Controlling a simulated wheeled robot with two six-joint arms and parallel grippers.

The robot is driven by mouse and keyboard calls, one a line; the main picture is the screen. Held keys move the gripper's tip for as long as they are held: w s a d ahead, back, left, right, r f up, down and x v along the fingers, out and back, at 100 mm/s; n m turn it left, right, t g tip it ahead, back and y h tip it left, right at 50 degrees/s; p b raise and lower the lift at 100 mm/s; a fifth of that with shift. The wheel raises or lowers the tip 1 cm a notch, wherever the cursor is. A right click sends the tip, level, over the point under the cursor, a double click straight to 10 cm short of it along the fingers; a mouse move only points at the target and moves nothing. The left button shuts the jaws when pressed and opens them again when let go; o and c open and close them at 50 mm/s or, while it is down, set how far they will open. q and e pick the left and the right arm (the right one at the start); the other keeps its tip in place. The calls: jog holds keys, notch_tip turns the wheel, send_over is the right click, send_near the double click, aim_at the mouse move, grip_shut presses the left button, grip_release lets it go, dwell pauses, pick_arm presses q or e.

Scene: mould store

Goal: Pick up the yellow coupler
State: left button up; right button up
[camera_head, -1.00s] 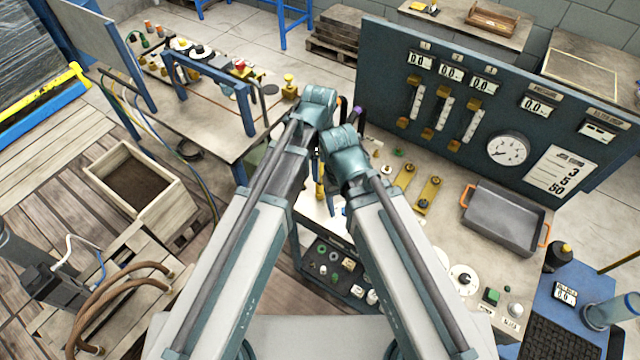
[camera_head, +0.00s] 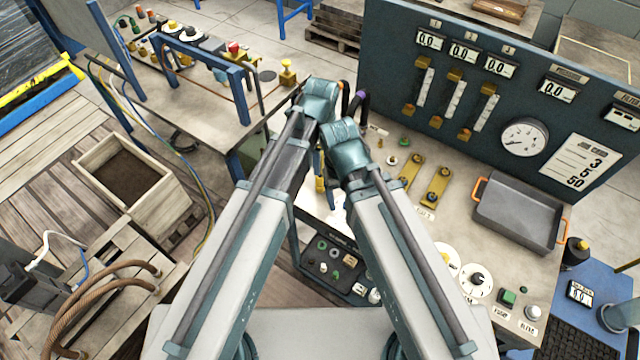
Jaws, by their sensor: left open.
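A small yellow piece (camera_head: 320,184) shows in the narrow gap between my two forearms, over the pale near edge of the bench; it may be the yellow coupler, but most of it is hidden. My left gripper (camera_head: 329,192) is open and shows only in part in that same gap, close beside the yellow piece. I cannot tell whether they touch. My right gripper is hidden behind its own arm.
The bench carries two yellow valve plates (camera_head: 436,186), a grey tray (camera_head: 520,213) with orange handles and a blue gauge panel (camera_head: 470,80). A dark tray of small parts (camera_head: 335,268) sits below. A yellow fitting (camera_head: 287,73) stands on the left table.

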aim_at(320, 182)
pick_arm(q)
jog(key=shift+a+f+b, duration=0.2)
jog(key=shift+f+b, duration=5.2)
jog(key=shift+f, duration=0.5)
pick_arm(e)
jog(key=shift+f, duration=5.9)
pick_arm(q)
jog(key=shift+r, duration=0.1)
pick_arm(e)
jog(key=shift+r, duration=0.1)
pick_arm(q)
grip_shut()
